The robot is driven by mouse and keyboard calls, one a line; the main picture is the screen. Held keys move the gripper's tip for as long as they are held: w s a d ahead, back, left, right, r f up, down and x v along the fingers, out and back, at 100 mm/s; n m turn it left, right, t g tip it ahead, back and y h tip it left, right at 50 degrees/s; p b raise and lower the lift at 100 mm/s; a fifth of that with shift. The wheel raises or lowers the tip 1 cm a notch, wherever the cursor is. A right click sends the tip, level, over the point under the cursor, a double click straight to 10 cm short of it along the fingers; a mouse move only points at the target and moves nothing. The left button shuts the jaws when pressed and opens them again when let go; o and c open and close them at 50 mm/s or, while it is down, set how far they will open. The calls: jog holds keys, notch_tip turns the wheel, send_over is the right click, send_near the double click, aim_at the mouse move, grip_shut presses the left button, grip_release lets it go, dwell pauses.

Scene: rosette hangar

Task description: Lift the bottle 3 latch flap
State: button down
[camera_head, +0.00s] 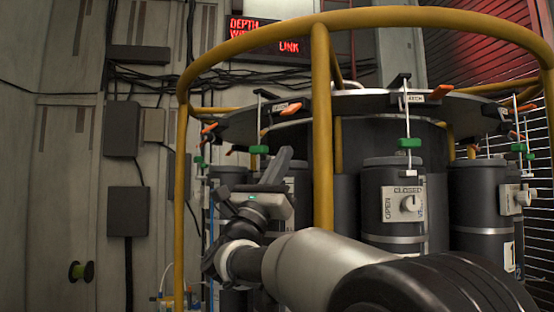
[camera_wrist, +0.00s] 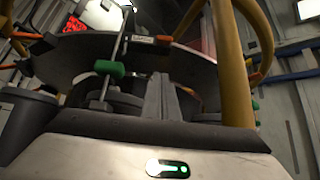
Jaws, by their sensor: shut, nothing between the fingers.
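My gripper (camera_head: 283,157) is shut and empty, with its fingers pointing up, in front of a dark bottle (camera_head: 297,185) left of the yellow post. In the wrist view the closed fingers (camera_wrist: 160,92) stand below the dark round plate (camera_wrist: 75,62). An orange-tipped flap (camera_head: 288,109) sits on the plate's rim above my gripper. An orange-tipped piece (camera_wrist: 155,40) also shows on the rim in the wrist view. The fingers appear apart from it. Another labelled flap (camera_head: 425,97) sits above the middle bottle (camera_head: 375,190). I cannot read which bottle is number 3.
A yellow rail cage (camera_head: 322,130) surrounds the plate; its post (camera_wrist: 232,75) stands right of the fingers in the wrist view. A rod with a green clamp (camera_wrist: 110,69) hangs left of the fingers. Another bottle (camera_head: 480,200) stands at right. A red sign (camera_head: 262,35) hangs behind.

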aim_at(292, 109)
notch_tip(292, 109, up, 7)
jog(key=p, duration=0.3)
jog(key=shift+w+d, duration=0.25)
jog(key=shift+w, duration=0.15)
jog(key=shift+f, duration=0.1)
jog(key=shift+s, duration=0.1)
